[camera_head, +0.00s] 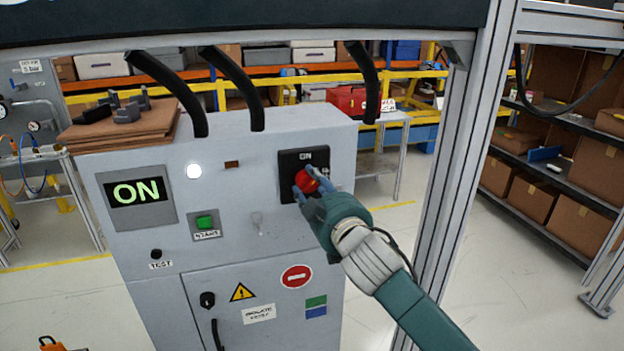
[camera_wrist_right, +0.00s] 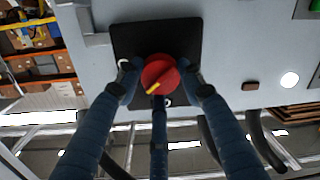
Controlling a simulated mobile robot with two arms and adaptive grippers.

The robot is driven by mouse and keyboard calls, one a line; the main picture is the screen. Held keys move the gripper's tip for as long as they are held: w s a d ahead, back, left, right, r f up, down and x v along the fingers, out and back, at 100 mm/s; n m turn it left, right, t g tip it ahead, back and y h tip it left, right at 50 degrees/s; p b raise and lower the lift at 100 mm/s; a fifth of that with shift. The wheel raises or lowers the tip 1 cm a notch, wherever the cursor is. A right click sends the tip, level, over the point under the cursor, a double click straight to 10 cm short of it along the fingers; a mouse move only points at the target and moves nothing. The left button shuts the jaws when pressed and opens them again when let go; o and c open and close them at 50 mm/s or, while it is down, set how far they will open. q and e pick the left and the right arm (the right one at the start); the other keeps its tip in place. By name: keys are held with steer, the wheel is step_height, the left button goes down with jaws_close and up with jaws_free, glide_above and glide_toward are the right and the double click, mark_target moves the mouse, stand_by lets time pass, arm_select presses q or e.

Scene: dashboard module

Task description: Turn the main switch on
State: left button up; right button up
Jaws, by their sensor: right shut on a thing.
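The main switch is a red rotary knob (camera_head: 306,181) on a black plate (camera_head: 290,160) marked ON, at the upper right of the grey cabinet front. My right gripper (camera_head: 309,183) is shut on the red knob. In the right wrist view the knob (camera_wrist_right: 160,73) sits between the blue fingers, with a yellow pointer mark slanting toward the lower left. The fingers hide part of the plate's markings. The display (camera_head: 137,192) at the cabinet's left reads ON in green, and a white lamp (camera_head: 194,171) beside it looks lit. My left gripper is not in view.
The grey cabinet (camera_head: 250,230) has a green START button (camera_head: 205,222), a TEST knob (camera_head: 156,254) and a lower door with warning labels. Black cables (camera_head: 235,85) run into the cabinet top.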

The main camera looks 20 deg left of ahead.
steer(key=n+p, duration=0.1)
steer(key=n, duration=0.1)
steer(key=r+n+p, duration=0.1)
steer(key=n, duration=0.2)
steer(key=shift+s+a+p, duration=0.1)
steer(key=shift+a+p, duration=0.05)
steer(key=shift+p, duration=0.15)
steer(key=shift+a+f+n+t+h+p, duration=0.15)
steer(key=shift+n+p, duration=0.25)
steer(key=shift+n, duration=0.7)
steer(key=shift+d+r+n+t+h+p, duration=0.15)
steer(key=shift+n+p, duration=0.25)
steer(key=shift+n, duration=0.7)
steer(key=shift+s+a+f, duration=0.1)
steer(key=shift+f, duration=0.05)
steer(key=o, duration=1.2)
steer(key=shift+c, duration=0.2)
steer(key=shift+a+f, duration=0.1)
steer(key=shift+f, duration=0.05)
steer(key=shift+f, duration=0.1)
steer(key=shift+s+d, duration=0.25)
steer(key=shift+d, duration=0.15)
steer(key=v, duration=1.1)
steer(key=shift+s, duration=0.2)
